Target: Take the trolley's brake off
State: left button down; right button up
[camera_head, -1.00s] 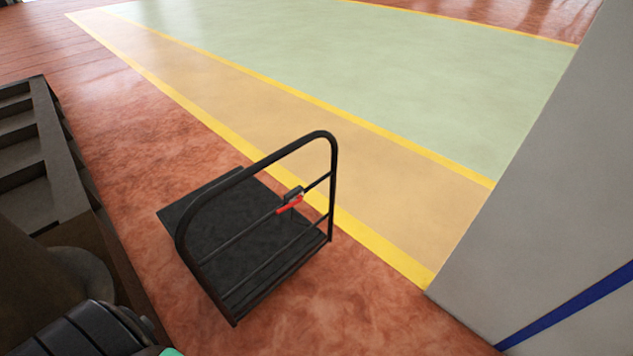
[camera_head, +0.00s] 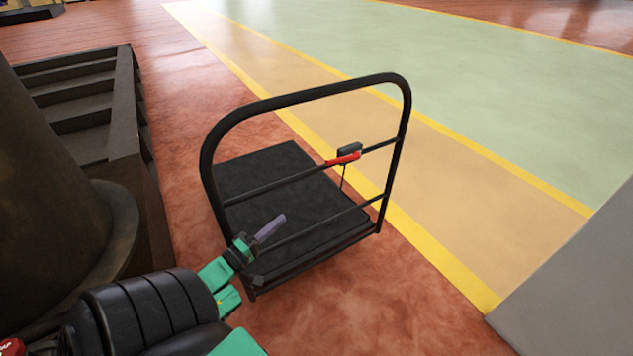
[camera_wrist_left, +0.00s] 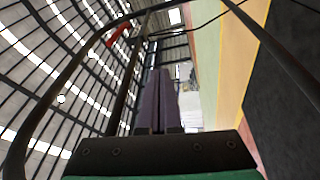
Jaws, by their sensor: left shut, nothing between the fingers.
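The black trolley (camera_head: 275,195) stands on the red floor, with its tall looped handle frame on the near side. A red brake lever (camera_head: 343,159) with a small dark block sits on the upper crossbar, right of the middle. The red lever also shows at upper left in the left wrist view (camera_wrist_left: 118,33). My left gripper (camera_head: 272,228) is shut and empty, in front of the frame's lower left part in the head view. It is apart from the lever, lower and to the left. The shut fingers show in the left wrist view (camera_wrist_left: 158,100). My right gripper is not in view.
A dark stepped structure (camera_head: 125,150) and a dark column (camera_head: 55,190) stand on the left. A grey wall or panel (camera_head: 570,290) is at the lower right. Beyond the trolley, a yellow-edged floor lane (camera_head: 480,200) is clear.

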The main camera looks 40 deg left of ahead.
pick_arm(q)
notch_tip(320, 180, up, 7)
jog(key=d+n+t+h, duration=0.1)
jog(key=t+h, duration=0.1)
jog(key=h, duration=0.1)
jog(key=shift+s+d+f+t+h+b, duration=0.2)
jog(key=shift+t+h+b, duration=0.1)
jog(key=shift+t+b, duration=0.1)
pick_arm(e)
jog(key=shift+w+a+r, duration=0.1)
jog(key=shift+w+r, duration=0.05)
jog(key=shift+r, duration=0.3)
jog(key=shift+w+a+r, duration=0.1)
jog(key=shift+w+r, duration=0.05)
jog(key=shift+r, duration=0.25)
pick_arm(q)
jog(key=shift+w, duration=0.1)
jog(key=b+x, duration=0.2)
jog(key=x, duration=1.1)
jog(key=shift+w, duration=0.4)
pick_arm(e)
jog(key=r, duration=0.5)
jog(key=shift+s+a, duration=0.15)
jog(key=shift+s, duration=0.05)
pick_arm(q)
jog(key=shift+r, duration=0.1)
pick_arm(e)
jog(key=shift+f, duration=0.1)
